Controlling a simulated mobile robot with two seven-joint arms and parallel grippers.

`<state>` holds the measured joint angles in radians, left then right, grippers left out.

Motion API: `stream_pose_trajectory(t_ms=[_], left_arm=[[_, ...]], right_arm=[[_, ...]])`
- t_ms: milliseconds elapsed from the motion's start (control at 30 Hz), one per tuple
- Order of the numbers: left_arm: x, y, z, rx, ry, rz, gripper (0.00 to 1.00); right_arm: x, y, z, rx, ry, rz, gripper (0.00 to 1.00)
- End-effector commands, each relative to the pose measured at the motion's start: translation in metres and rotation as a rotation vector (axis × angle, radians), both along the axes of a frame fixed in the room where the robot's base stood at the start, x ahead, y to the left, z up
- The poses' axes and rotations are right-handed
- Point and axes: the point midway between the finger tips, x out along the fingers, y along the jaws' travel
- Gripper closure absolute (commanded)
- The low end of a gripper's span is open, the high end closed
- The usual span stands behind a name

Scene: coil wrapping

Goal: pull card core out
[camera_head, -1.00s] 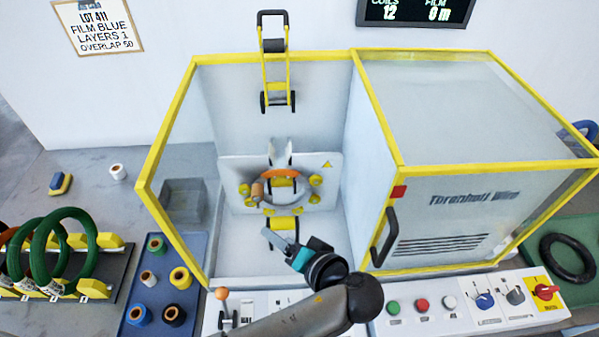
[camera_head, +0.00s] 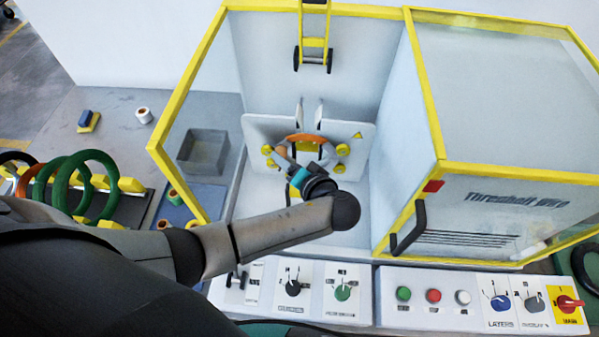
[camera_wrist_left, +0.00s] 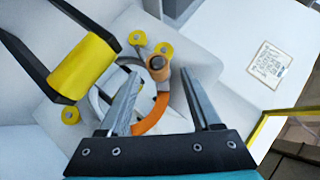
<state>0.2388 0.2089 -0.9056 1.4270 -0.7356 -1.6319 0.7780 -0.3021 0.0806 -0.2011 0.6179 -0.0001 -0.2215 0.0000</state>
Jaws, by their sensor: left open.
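The card core, a brown cylinder (camera_wrist_left: 158,66), shows in the left wrist view beside an orange curved ring section (camera_wrist_left: 152,117). In the head view the orange section (camera_head: 306,138) shows at the top of the ring on the white plate, and the core is a small brown spot (camera_head: 281,152) left of it. My left gripper (camera_wrist_left: 159,74) is open in the left wrist view, with the core seen between and just beyond its fingertips. I cannot tell whether they touch it. In the head view my left gripper (camera_head: 288,160) covers the lower ring. My right gripper is not in view.
Yellow rollers (camera_head: 342,150) surround the ring. The yellow-framed cabinet (camera_head: 440,120) walls stand beside the work space, with its closed half on the right. A control panel (camera_head: 330,300) runs along the front. Coils (camera_head: 96,180) stand on a rack at left.

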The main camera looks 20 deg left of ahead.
Motion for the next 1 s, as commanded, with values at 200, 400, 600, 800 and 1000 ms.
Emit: stream_pose_trajectory(t_ms=[200,400,600,800,1000], left_arm=[[0.019,0.023,-0.017,0.002,-0.001,0.000,0.35],[0.026,0.032,-0.023,0.001,0.000,-0.001,0.35],[0.027,0.033,-0.024,0.000,0.000,-0.002,0.35],[0.027,0.033,-0.023,0.000,0.001,-0.001,0.48],[0.027,0.033,-0.023,0.000,0.001,-0.001,0.70]], right_arm=[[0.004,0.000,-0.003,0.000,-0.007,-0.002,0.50],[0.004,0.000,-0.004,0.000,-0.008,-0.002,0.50],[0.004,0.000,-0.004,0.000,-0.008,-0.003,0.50],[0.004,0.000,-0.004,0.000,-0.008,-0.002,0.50],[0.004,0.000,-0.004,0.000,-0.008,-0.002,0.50]])
